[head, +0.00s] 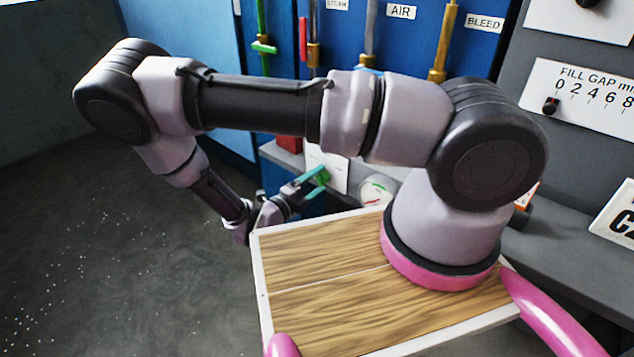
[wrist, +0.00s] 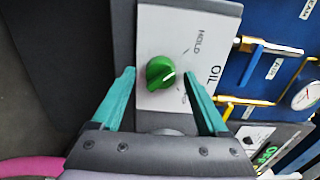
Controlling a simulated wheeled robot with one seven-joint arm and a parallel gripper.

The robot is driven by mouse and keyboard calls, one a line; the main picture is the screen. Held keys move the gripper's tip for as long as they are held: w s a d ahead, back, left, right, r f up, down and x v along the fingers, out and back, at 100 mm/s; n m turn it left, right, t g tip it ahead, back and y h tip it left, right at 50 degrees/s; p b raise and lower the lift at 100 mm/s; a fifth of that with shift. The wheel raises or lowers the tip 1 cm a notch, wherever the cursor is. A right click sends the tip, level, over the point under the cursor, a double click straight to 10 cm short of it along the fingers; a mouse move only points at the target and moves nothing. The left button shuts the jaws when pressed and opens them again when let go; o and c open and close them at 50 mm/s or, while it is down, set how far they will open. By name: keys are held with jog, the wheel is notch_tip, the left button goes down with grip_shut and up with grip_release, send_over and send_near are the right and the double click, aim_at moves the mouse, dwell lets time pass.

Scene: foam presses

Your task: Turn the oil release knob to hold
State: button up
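The green oil release knob (wrist: 160,72) sits on a white plate (wrist: 180,22) marked OIL and HOLD, whose lettering appears turned sideways in the wrist view. The knob's white pointer line points right and slightly down, not at the HOLD word. My gripper (wrist: 163,88) is open, with one teal finger to the left and one to the right of the knob. The knob lies between and just beyond the fingertips; I cannot tell if they touch it. In the head view my gripper (head: 306,182) is at the green knob (head: 323,177), low on the panel front.
A round gauge (head: 376,190) is right of the knob. Above are a blue panel (head: 345,25) with AIR and BLEED labels, coloured levers, and a FILL GAP scale (head: 600,95). A grey ledge (head: 560,245) runs along the right. The floor (head: 110,260) at left is clear.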

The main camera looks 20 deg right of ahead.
jog(key=v, duration=1)
jog(key=shift+s+a, duration=0.25)
jog(key=shift+a, duration=0.1)
jog(key=d+r+m+g+y, duration=0.2)
jog(key=r+m+g+y, duration=0.15)
jog(key=r+m, duration=0.5)
jog(key=w+d+r+m+g+y, duration=0.1)
jog(key=d+r+m+g+y, duration=0.25)
jog(key=r+m, duration=0.55)
jog(key=d+r+m+g+y, duration=0.25)
jog(key=r+m+g, duration=0.25)
jog(key=r+m, duration=0.4)
jog(key=s+d+r+m+t+y, duration=0.3)
jog(key=r+m+t, duration=0.1)
jog(key=r+m, duration=0.5)
jog(key=s+d+r+m+t+y, duration=0.3)
jog(key=s+r+m+t+y, duration=0.1)
jog(key=r+m, duration=0.6)
jog(key=shift+d+r+m+t, duration=0.35)
jog(key=shift+m+t, duration=0.25)
jog(key=shift+m, duration=0.25)
